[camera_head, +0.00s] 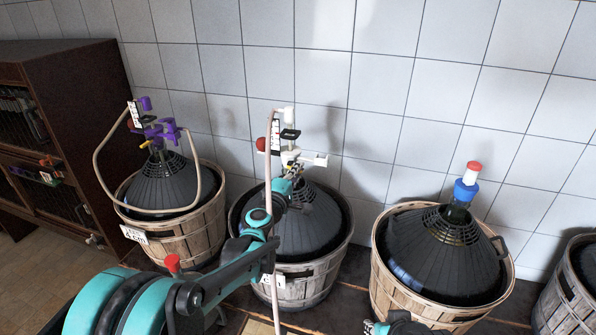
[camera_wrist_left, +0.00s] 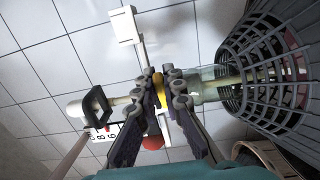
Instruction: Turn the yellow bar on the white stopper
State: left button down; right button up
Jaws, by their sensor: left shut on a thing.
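The white stopper (camera_head: 290,157) sits at the neck of the middle demijohn (camera_head: 310,225). In the left wrist view, the yellow bar (camera_wrist_left: 158,80) lies between the fingertips of my left gripper (camera_wrist_left: 163,88), which is shut on it. The fingertips hide part of the bar and stopper. In the head view my left gripper (camera_head: 293,178) is at this neck, and my arm covers part of the demijohn. The clear glass neck (camera_wrist_left: 208,84) runs right into the dark slatted cover (camera_wrist_left: 285,90) in the left wrist view.
A white-and-black fitting with a red ball (camera_head: 261,144) and pale hose stands above the stopper. The left demijohn (camera_head: 160,185) has purple fittings and a looped hose. The right demijohn (camera_head: 445,250) has a blue-and-red cap (camera_head: 467,186). A tiled wall is close behind.

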pick_arm(q)
jog(key=a+m+g+h+p, duration=0.1)
jog(key=m+g+h, duration=0.2)
jog(key=a+m+g+h, duration=0.1)
jog(key=m+g+h, duration=0.2)
jog(key=g+h, duration=0.1)
jog(key=s+m+g+h+p, duration=0.1)
jog(key=m+g+h, duration=0.2)
jog(key=shift+a+m+g+h+p, duration=0.3)
jog(key=shift+a+m+p, duration=0.05)
jog(key=shift+a+m, duration=0.05)
jog(key=shift+a+m+g+h+p, duration=0.3)
jog(key=shift+m+g, duration=0.45)
jog(key=shift+g, duration=0.4)
jog(key=shift+a+m+g+h+p, duration=0.1)
jog(key=shift+m+g+h+p, duration=0.2)
jog(key=shift+m+g, duration=0.65)
jog(key=shift+g, duration=0.4)
jog(key=c, duration=1.6)
grip_release()
